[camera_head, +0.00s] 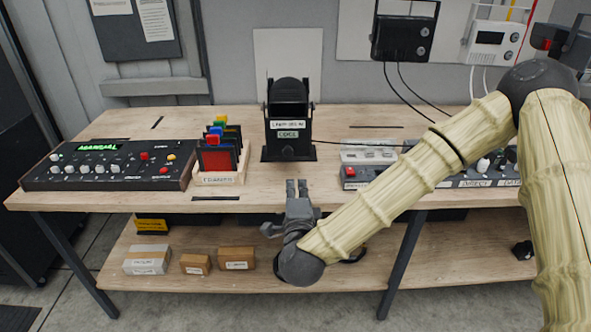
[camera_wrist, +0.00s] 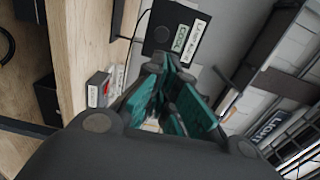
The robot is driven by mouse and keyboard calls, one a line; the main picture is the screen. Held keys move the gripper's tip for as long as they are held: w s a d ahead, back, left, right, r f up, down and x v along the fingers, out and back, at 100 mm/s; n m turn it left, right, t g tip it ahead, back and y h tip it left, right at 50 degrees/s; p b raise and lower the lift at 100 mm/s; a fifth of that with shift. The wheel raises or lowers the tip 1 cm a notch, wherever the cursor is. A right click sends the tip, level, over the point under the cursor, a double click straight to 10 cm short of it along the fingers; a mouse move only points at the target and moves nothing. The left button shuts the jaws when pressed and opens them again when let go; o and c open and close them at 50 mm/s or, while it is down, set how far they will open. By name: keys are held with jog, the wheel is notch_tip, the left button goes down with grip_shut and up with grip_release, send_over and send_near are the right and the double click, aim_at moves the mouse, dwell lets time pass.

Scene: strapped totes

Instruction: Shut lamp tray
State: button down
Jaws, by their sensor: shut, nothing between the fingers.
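A black lamp housing (camera_head: 289,108) stands at the middle of the bench, with a white label above a pale green label that seems to read COOL. Its lower front, where a tray may sit, is dark, and I cannot tell how far any tray is out. The COOL label on a dark face also shows in the wrist view, on the black housing (camera_wrist: 160,27). My gripper (camera_head: 297,184) is at the bench's front edge, in front of the housing and apart from it. Its fingers, with teal pads, are together and empty in the wrist view (camera_wrist: 168,88).
A control panel (camera_head: 105,168) and a wooden rack of coloured slides (camera_head: 222,179) stand on the left. More switch boxes (camera_head: 368,153) stand on the right, partly behind my arm. Small boxes (camera_head: 195,264) lie on the lower shelf. Bare wood lies before the housing.

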jog(key=w+p, duration=0.5)
jog(key=w, duration=0.8)
jog(key=shift+w+a+f+p, duration=0.15)
jog(key=shift+w+p, duration=0.25)
